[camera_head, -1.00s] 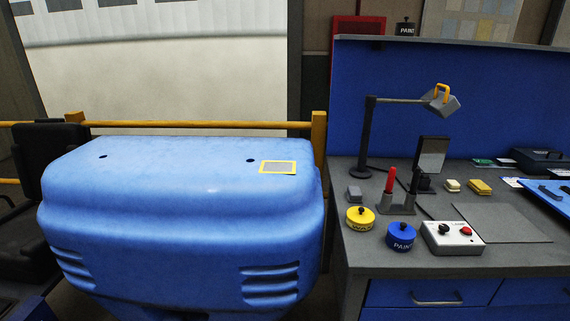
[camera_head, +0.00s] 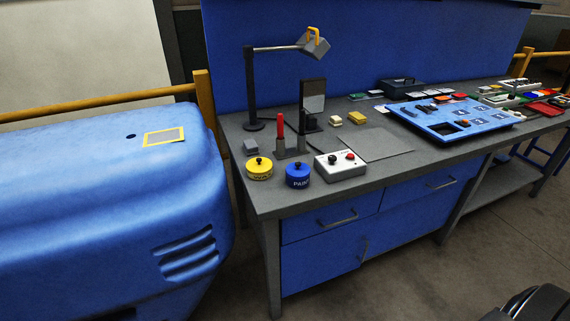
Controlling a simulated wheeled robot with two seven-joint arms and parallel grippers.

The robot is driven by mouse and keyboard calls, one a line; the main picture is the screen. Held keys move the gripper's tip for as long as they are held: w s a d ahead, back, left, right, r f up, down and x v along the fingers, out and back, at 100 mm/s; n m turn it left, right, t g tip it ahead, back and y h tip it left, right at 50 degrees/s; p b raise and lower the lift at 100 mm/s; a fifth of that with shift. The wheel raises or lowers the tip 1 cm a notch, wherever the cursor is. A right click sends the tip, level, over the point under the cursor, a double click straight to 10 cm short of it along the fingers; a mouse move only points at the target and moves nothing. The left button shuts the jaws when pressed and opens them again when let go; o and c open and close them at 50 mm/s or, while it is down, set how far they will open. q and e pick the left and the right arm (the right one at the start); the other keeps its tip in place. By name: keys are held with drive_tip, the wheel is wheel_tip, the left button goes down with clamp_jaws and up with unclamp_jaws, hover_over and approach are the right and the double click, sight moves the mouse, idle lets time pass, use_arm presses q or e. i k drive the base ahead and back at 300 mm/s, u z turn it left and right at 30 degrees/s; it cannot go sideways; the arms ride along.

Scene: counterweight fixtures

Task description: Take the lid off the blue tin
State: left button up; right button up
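The blue tin (camera_head: 298,180), lettered PAINT, stands upright near the front left corner of the grey workbench. Its blue lid (camera_head: 297,166) with a dark knob sits on top.
A white box with knobs (camera_head: 340,166) stands close right of the blue tin. Behind are a holder with a red-handled tool (camera_head: 281,133), a grey block (camera_head: 250,147) and a lamp (camera_head: 250,95). A blue tray (camera_head: 440,128) lies farther right. A grey mat (camera_head: 375,145) is bare.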

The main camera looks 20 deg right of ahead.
sight(297, 169)
drive_tip(key=u, duration=1.95)
drive_tip(key=i, duration=1.25)
drive_tip(key=z, duration=2.6)
